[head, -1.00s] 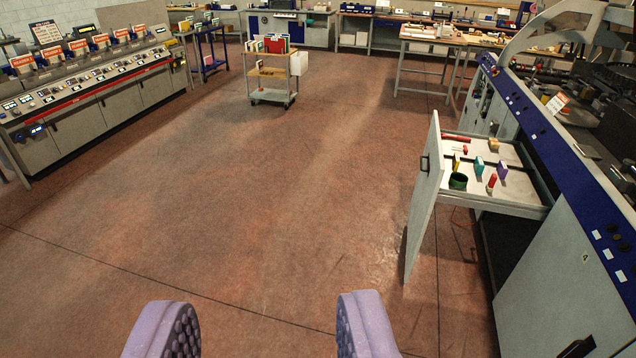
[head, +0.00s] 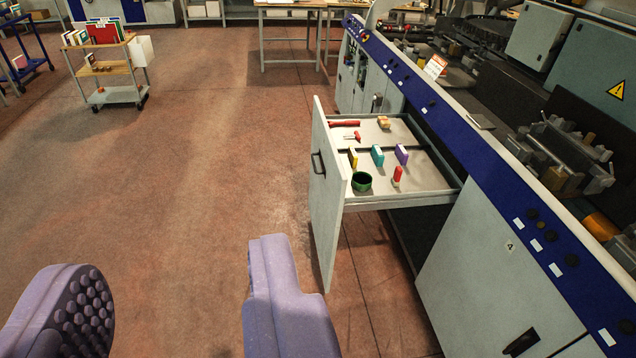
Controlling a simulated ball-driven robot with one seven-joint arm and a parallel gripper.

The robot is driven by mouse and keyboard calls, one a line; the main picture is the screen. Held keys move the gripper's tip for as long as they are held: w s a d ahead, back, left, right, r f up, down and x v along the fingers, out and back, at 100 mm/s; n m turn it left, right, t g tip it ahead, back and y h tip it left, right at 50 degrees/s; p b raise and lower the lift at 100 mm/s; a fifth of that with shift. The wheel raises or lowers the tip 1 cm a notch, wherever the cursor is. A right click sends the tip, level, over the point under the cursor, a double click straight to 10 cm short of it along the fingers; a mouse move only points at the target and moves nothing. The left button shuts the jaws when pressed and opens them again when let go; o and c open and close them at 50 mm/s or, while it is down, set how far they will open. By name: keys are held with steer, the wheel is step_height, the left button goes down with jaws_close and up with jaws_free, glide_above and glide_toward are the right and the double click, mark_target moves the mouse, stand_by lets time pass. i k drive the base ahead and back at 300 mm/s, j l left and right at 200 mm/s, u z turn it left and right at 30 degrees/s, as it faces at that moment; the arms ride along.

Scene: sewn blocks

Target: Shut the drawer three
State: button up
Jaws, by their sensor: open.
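The open drawer (head: 414,190) sticks out to the left from the grey and blue machine cabinet. Its tall pale front panel (head: 326,215) carries a dark handle (head: 318,163). In its tray are a green cup (head: 362,181), a red item (head: 397,176), yellow, teal and purple blocks, and red tools at the back. No number shows on this drawer's front from here. My gripper (head: 180,305) has two purple padded fingers spread wide with nothing between them. It is nearer the camera, left of the drawer front, and appears apart from it.
The long machine (head: 465,165) with its blue edge fills the right side. A closed cabinet door (head: 490,270) marked with a small number stands nearer than the drawer. A cart (head: 105,70) stands at the back left. The floor left of the drawer is clear.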

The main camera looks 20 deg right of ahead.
mark_target(427, 179)
steer(key=i+j+z, duration=0.65)
steer(key=i, duration=0.4)
